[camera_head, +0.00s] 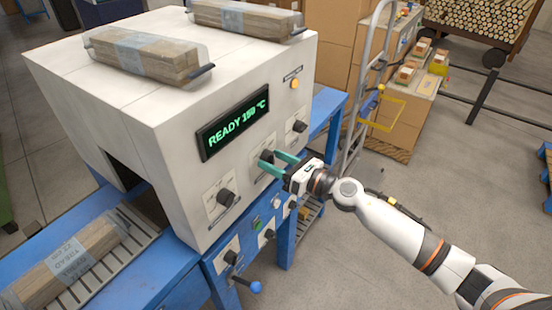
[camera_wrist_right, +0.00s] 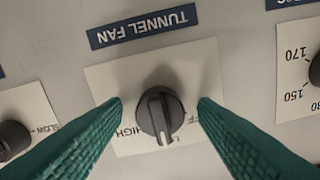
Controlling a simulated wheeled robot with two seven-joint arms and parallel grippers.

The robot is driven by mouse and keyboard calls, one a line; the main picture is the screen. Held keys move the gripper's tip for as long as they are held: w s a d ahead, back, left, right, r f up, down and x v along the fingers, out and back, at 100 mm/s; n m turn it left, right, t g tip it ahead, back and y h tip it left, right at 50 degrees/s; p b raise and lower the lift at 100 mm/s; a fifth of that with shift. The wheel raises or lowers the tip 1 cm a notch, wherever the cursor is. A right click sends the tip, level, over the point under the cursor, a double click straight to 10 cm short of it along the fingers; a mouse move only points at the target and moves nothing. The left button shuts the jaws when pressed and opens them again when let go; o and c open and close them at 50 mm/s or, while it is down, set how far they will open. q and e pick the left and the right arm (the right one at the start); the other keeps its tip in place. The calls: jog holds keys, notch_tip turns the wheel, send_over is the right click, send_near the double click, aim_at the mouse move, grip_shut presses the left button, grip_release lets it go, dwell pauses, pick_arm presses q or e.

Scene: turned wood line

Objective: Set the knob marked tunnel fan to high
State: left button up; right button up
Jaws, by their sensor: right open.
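The tunnel fan knob (camera_wrist_right: 160,115) is dark grey and round with a raised grip bar, on a pale plate under a blue "TUNNEL FAN" label (camera_wrist_right: 143,26) that reads upside down in the right wrist view. HIGH is printed left of the knob, and a partly covered OFF to its right. The bar's white line runs nearly up and down in this view, between those words. In the head view the knob (camera_head: 267,156) is on the machine's front. My right gripper (camera_head: 276,162) is open, its teal fingers (camera_wrist_right: 160,118) on either side of the knob with gaps visible. My left gripper is out of view.
Other knobs sit close by on the white machine: one lower left (camera_head: 225,198) and one upper right (camera_head: 299,126). A display (camera_head: 234,122) reads READY above. The blue lower panel holds more knobs (camera_head: 231,257). A roller conveyor (camera_head: 130,250) carries a wrapped wood bundle at left.

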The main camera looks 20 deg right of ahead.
jog(key=shift+c, duration=0.4)
jog(key=c, duration=0.9)
jog(key=shift+m, duration=0.3)
jog(key=m+p, duration=0.2)
jog(key=m, duration=0.3)
jog(key=shift+r+p, duration=0.1)
jog(key=shift+p, duration=0.25)
jog(key=m+p, duration=0.1)
jog(key=m, duration=0.2)
jog(key=shift+m, duration=0.3)
jog(key=shift+m+p, duration=0.7)
jog(key=shift+m, duration=0.6)
